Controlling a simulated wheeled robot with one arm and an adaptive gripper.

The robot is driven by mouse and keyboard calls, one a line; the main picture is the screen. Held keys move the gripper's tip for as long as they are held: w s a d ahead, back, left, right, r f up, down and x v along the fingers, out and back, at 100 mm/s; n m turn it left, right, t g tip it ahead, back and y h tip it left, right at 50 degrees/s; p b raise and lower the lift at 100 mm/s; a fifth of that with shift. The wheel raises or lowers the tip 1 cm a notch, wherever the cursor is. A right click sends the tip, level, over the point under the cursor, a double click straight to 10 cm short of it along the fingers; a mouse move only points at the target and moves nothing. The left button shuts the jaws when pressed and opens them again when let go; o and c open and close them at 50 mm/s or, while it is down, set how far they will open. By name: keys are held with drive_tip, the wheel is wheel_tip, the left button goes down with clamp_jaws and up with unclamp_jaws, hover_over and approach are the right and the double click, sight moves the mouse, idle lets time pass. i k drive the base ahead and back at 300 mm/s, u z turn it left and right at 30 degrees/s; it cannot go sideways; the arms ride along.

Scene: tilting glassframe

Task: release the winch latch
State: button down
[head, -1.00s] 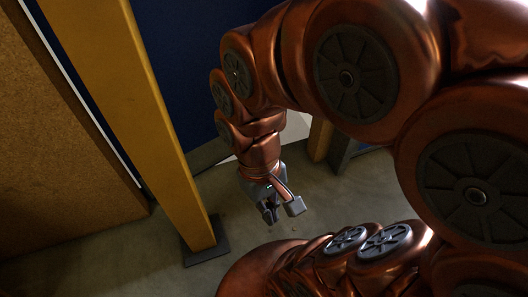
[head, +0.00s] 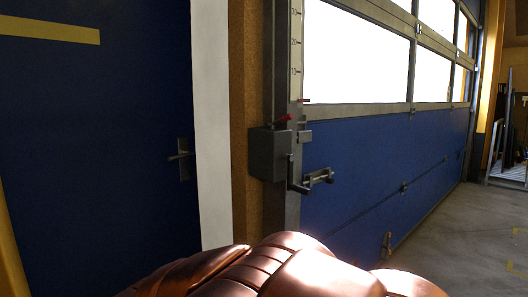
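A grey winch box (head: 268,153) is fixed to the grey post left of a large blue sectional door (head: 375,150). A small red lever (head: 285,119) sticks up at its top right, perhaps the latch. A dark crank handle (head: 292,175) hangs on its right side, its lower end bent to the right. My gripper is out of view; only copper-coloured parts of my own body show at the bottom.
A blue door (head: 95,150) with a lever handle (head: 180,157) is at left. A marked scale (head: 295,50) with a red pointer (head: 305,100) runs up the post. A metal bracket (head: 318,178) sits on the sectional door. Concrete floor (head: 465,230) is clear at right.

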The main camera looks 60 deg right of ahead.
sight(289, 117)
drive_tip(key=z, duration=1.85)
drive_tip(key=k, duration=0.55)
drive_tip(key=u, duration=0.6)
drive_tip(key=i, duration=1.2)
drive_tip(key=z, duration=0.25)
